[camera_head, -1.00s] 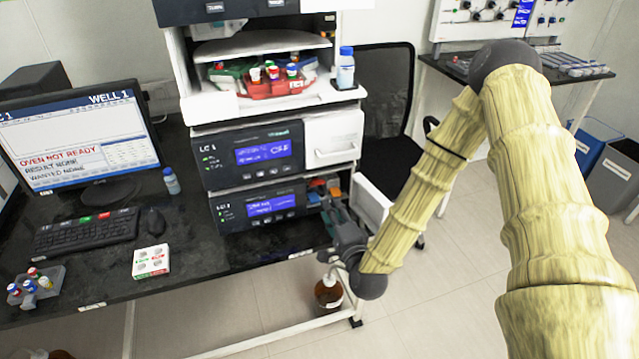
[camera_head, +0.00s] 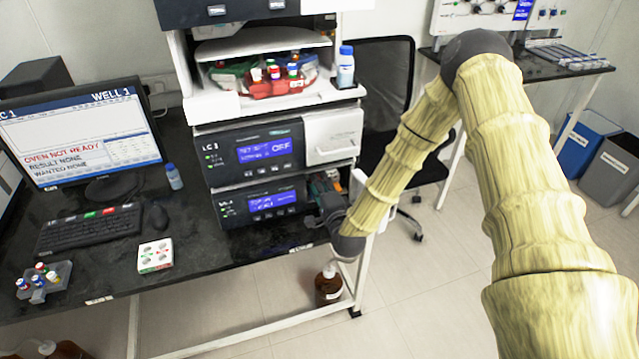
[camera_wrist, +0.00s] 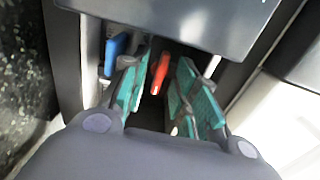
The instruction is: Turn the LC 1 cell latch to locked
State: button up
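The LC 1 instrument (camera_head: 222,150) stands in a stack on the bench; its display reads OFF. Below it is a second unit (camera_head: 232,208) with an open compartment at its right end. My gripper (camera_head: 330,203) reaches into that compartment, partly hidden by my arm. In the wrist view my gripper (camera_wrist: 164,75) is open, its teal pads apart. A red lever-like piece (camera_wrist: 160,72) shows between the pads, and a blue one (camera_wrist: 116,52) is left of them. I cannot tell which piece is the cell latch, or whether a pad touches one.
A white door (camera_head: 357,186) stands open to the right of the compartment. A brown bottle (camera_head: 328,284) is below the bench edge. A monitor (camera_head: 80,130), keyboard (camera_head: 88,230) and white block (camera_head: 155,255) are on the left. A black chair (camera_head: 385,100) stands behind my arm.

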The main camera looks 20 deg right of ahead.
grip_shut()
jog(key=shift+f+n+b, duration=0.15)
jog(key=shift+n+b, duration=0.2)
jog(key=shift+n, duration=0.05)
jog(key=shift+n+b, duration=0.75)
jog(key=shift+n, duration=0.25)
jog(key=n+b, duration=0.2)
jog(key=n, duration=0.2)
jog(key=shift+n, duration=0.3)
jog(key=n+b, duration=0.3)
jog(key=n, duration=0.2)
jog(key=n+b, duration=0.2)
jog(key=n, duration=0.3)
jog(key=shift+s+n, duration=0.1)
jog(key=shift+n, duration=0.3)
